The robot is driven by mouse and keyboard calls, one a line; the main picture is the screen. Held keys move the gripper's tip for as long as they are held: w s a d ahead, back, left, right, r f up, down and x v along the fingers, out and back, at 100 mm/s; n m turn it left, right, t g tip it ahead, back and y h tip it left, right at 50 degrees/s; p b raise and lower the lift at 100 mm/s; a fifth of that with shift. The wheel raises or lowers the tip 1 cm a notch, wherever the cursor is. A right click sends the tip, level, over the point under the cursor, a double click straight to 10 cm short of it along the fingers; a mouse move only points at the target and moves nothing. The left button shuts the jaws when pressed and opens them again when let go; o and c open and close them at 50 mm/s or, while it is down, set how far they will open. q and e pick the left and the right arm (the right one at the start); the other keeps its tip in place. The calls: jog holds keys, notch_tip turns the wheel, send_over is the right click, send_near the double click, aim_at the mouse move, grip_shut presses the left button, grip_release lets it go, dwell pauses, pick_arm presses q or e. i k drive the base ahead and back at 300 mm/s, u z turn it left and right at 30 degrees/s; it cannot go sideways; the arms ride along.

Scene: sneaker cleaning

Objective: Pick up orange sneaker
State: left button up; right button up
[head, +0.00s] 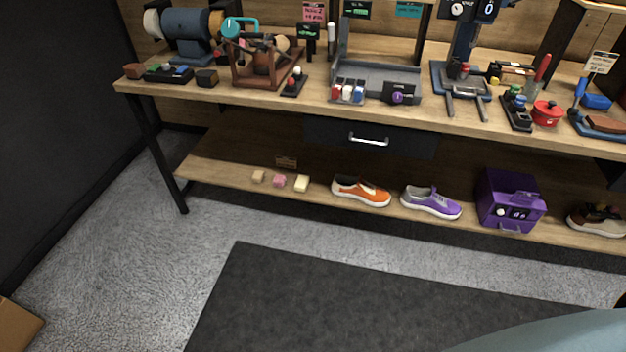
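The orange sneaker (361,190) stands on the lower wooden shelf of the workbench, near its front edge. It has a white sole and its toe points to the right. A purple sneaker (431,202) stands a little to its right, apart from it. Neither gripper is in the head view, so I cannot see whether they are open or hold anything.
Several small blocks (279,181) lie left of the orange sneaker. A purple box (511,199) and a brown shoe (598,219) stand farther right. The bench top (318,97) overhangs the shelf. A dark mat (370,305) covers the floor in front; a cardboard box (17,326) is lower left.

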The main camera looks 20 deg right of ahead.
aim_at(353, 186)
jog(key=u, duration=0.15)
jog(key=i, duration=0.9)
jog(key=z, duration=0.3)
